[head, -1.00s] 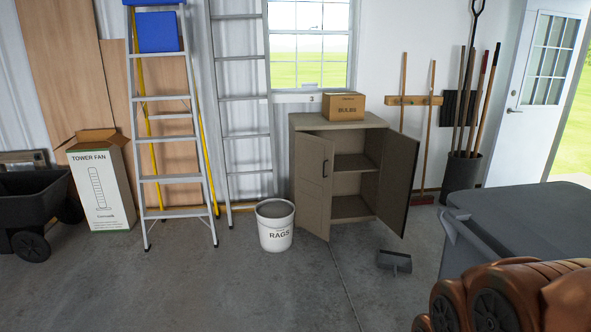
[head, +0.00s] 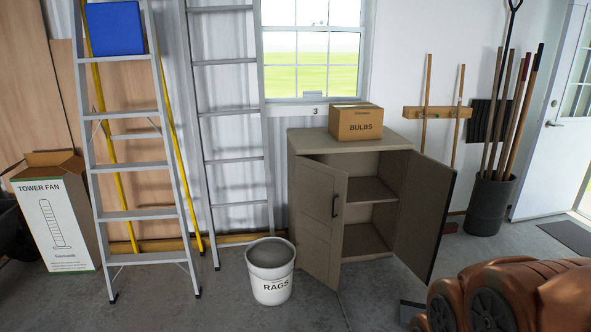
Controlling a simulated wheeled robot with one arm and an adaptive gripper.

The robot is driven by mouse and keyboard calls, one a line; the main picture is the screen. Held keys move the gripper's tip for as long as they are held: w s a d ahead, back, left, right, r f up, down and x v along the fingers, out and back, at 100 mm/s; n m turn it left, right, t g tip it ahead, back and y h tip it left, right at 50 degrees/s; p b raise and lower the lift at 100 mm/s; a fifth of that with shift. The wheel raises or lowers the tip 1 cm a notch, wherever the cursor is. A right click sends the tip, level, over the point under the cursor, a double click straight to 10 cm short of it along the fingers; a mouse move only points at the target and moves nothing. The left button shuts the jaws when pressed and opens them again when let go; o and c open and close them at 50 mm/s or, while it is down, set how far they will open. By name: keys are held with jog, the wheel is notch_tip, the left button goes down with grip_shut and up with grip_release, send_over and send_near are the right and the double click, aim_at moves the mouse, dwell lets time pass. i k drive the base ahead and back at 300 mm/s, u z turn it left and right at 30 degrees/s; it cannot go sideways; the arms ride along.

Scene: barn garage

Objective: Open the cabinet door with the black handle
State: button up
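A grey-brown cabinet (head: 306,142) stands against the back wall under the window. The shelves inside (head: 371,190) show and look empty. My arm, in orange-brown, fills the lower right corner, in front of the cabinet and to its right. My gripper is not in view.
A box marked BULBS (head: 356,123) sits on the cabinet. A white RAGS bucket (head: 271,272) stands left of the open left door. A stepladder (head: 137,168) and tower fan box (head: 56,215) are farther left. A dark bin with long-handled tools (head: 490,204) stands right.

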aim_at(321, 190)
jog(key=i, duration=2.05)
jog(key=u, duration=3.4)
jog(key=k, duration=0.5)
jog(key=z, duration=1.45)
